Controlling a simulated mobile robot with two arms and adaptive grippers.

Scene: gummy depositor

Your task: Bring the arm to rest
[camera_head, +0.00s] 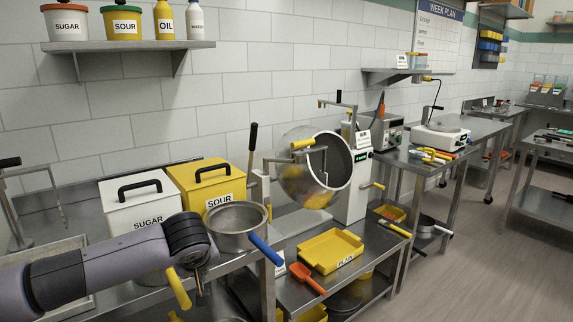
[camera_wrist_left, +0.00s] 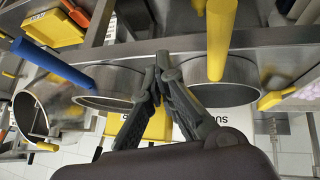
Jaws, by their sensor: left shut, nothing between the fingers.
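My left arm (camera_head: 100,268) reaches in from the left in the head view, over the front of the left bench. My left gripper (camera_head: 199,279) hangs below the dark wrist joint, small and partly hidden there. In the left wrist view the gripper (camera_wrist_left: 160,62) is shut with its fingertips together and nothing between them. Past the fingertips are metal pans, one with a blue handle (camera_wrist_left: 52,63) and one with a yellow handle (camera_wrist_left: 221,38). My right gripper is in neither view.
A metal pot (camera_head: 236,240) with a blue handle stands close right of my wrist. White SUGAR (camera_head: 143,208) and yellow SOUR (camera_head: 213,192) bins stand behind. A yellow tray (camera_head: 331,250), red scoop (camera_head: 307,279) and tilted drum (camera_head: 313,165) are farther right. Open floor (camera_head: 480,265) lies right.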

